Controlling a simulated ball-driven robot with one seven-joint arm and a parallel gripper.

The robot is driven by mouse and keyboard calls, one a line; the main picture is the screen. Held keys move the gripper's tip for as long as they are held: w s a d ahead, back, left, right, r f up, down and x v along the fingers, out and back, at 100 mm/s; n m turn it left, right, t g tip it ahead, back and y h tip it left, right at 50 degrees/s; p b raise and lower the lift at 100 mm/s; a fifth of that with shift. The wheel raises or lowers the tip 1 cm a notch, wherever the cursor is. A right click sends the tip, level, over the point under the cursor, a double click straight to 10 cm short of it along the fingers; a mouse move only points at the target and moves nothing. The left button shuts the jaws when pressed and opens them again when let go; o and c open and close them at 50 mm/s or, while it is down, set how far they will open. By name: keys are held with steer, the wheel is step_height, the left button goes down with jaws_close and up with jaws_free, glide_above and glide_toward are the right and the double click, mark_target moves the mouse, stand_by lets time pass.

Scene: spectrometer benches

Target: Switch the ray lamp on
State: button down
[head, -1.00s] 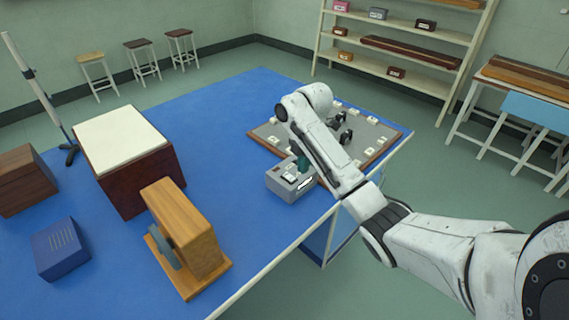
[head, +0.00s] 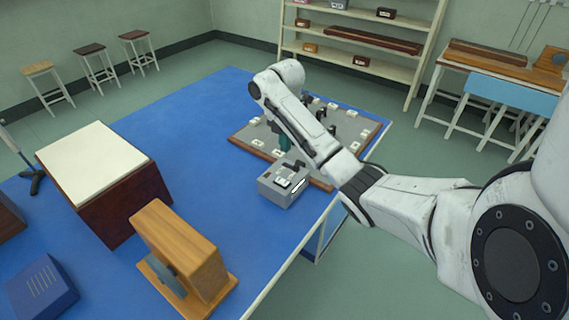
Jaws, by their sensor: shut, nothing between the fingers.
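A small grey box (head: 275,191) with a black-and-white rocker switch (head: 284,183) on top stands near the right edge of the blue table; it appears to be the ray lamp. A bright white streak (head: 298,186) shows on its right side. My gripper (head: 294,165) is shut and empty, pointing down just over the back of the box, close to the switch. My arm partly hides it, and I cannot tell whether it touches the box. The switch's on or off position is too small to tell.
Behind the box lies a grey board (head: 350,130) with several white tiles and small dark pieces. A wooden stand (head: 180,245), a pale-topped dark box (head: 95,160) and a blue box (head: 42,290) are on the table (head: 195,130). Blue tabletop is free left of the grey box.

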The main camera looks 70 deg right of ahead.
mark_target(286, 182)
step_height(286, 182, down, 14)
steer(key=b, duration=0.3)
steer(key=shift+r+b, duration=0.1)
steer(key=shift+b, duration=0.25)
